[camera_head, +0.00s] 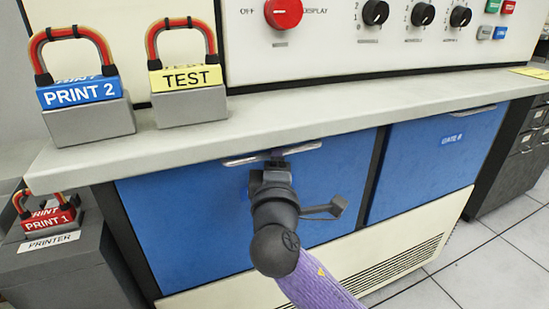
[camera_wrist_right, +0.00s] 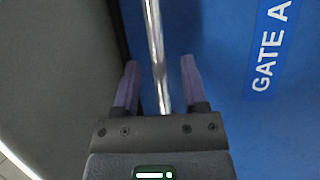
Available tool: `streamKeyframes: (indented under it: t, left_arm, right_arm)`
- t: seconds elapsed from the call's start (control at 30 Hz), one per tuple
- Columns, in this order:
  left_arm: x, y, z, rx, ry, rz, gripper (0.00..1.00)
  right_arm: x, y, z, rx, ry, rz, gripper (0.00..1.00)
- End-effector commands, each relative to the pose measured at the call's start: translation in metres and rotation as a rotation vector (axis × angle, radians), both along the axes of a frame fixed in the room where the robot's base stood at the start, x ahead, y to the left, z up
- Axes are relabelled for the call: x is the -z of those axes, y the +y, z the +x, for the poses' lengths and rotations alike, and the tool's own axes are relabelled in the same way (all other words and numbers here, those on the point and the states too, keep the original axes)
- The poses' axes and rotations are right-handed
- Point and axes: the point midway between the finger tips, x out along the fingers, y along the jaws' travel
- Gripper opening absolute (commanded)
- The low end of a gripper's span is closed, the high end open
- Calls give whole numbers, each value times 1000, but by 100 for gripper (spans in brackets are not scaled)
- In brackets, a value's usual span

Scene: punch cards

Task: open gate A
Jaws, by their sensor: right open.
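Gate A (camera_head: 180,225) is the left blue panel under the counter, and it looks closed. Its silver bar handle (camera_head: 235,160) runs along the panel's top edge, just under the counter lip. My right gripper (camera_head: 277,155) is at the handle, with its arm coming up from below. In the right wrist view the handle (camera_wrist_right: 152,25) runs between the two open purple fingers of my right gripper (camera_wrist_right: 159,80), with a gap on both sides. The blue label reading GATE A (camera_wrist_right: 272,45) is to the right there; my arm mostly hides it in the head view. My left gripper is not in view.
The counter (camera_head: 330,105) overhangs the panels and bears the PRINT 2 block (camera_head: 85,110) and TEST block (camera_head: 185,95). Gate B (camera_head: 425,160) is right of gate A. The PRINTER box (camera_head: 60,265) stands at left. Floor (camera_head: 490,260) is clear at right.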

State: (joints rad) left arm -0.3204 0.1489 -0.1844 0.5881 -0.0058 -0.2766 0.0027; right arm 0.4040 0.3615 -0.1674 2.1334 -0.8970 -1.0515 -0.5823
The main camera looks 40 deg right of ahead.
Motion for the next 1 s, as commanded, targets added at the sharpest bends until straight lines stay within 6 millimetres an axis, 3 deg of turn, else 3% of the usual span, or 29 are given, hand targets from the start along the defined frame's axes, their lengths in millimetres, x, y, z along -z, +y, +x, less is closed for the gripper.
streamKeyframes:
  t: [0.37,0.4,0.67,1.0]
  left_arm:
    - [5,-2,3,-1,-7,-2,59]
    - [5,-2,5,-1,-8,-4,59]
    - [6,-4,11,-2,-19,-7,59]
    - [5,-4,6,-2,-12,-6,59]
  right_arm:
    - [-3,-8,11,0,0,1,56]
    - [-3,-8,11,0,0,1,53]
    - [-2,-8,11,0,0,1,0]
    - [-2,-8,11,0,2,1,0]
